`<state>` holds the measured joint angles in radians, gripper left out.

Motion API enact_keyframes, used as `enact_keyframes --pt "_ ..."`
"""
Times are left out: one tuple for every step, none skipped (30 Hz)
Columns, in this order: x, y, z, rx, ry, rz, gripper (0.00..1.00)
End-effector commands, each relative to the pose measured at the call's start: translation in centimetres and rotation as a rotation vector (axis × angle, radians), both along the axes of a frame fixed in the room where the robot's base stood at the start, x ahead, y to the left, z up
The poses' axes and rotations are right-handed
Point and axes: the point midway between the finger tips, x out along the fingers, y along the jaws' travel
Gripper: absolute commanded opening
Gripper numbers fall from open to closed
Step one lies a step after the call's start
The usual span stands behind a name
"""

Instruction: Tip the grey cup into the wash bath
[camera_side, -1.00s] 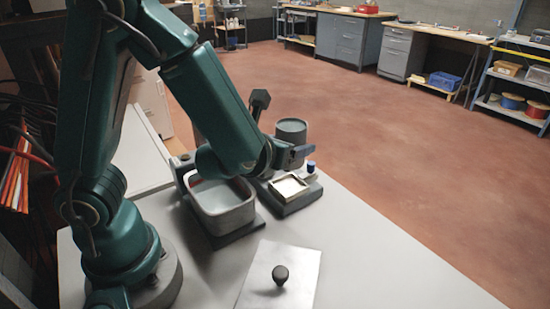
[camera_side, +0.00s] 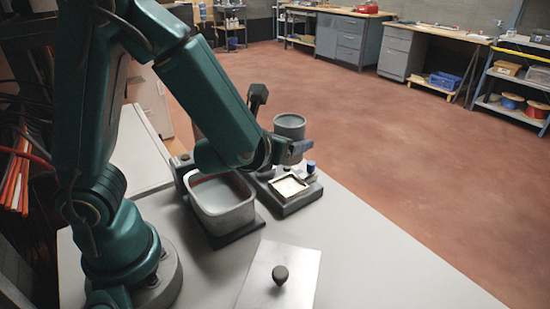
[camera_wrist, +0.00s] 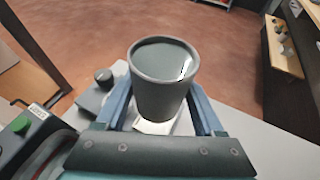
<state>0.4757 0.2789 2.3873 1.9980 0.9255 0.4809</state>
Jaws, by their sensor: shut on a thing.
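The grey cup (camera_side: 289,127) shows behind my gripper in the side view, and in the wrist view the cup (camera_wrist: 160,100) stands between my two fingers. My gripper (camera_wrist: 160,112) is shut on the cup, with one blue finger on each side. The cup holds a grey liquid, and its rim is close to level. The wash bath (camera_side: 222,212), a grey rectangular basin with pale liquid in it, stands left of and nearer the side camera than the cup. Part of the bath's far side is hidden by my arm.
A metal plate with a black knob (camera_side: 280,275) lies in front. The table's right front is clear. A green button (camera_wrist: 19,124) shows at left.

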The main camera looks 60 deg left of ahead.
Motion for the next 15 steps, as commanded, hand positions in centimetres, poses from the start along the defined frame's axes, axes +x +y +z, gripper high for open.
enact_keyframes --pt "0.2 0.2 0.6 -0.004 -0.008 0.012 0.00" --pt "0.3 0.3 0.8 -0.005 -0.009 0.020 0.00" --pt "0.4 0.4 1.2 -0.005 -0.009 0.031 0.00" --pt "0.6 0.5 1.5 -0.006 -0.011 0.039 0.00" --pt "0.7 0.5 1.8 -0.005 -0.011 0.048 0.00" --pt "0.9 0.6 2.2 -0.006 -0.010 0.061 0.00" --pt "1.1 0.7 2.6 -0.006 -0.010 0.073 0.00" --pt "1.2 0.8 2.9 -0.006 -0.011 0.085 0.00" --pt "1.4 0.9 3.3 -0.006 -0.010 0.102 0.00" --pt "1.6 1.0 3.6 -0.006 -0.010 0.118 0.00" --pt "1.7 1.1 3.9 -0.006 -0.010 0.133 0.00" --pt "1.9 1.3 4.3 -0.006 -0.009 0.154 0.00" --pt "2.1 1.4 4.6 -0.006 -0.008 0.171 0.00" --pt "2.2 1.5 4.9 -0.005 -0.008 0.189 0.00" --pt "2.3 1.7 5.2 -0.005 -0.007 0.211 0.00"
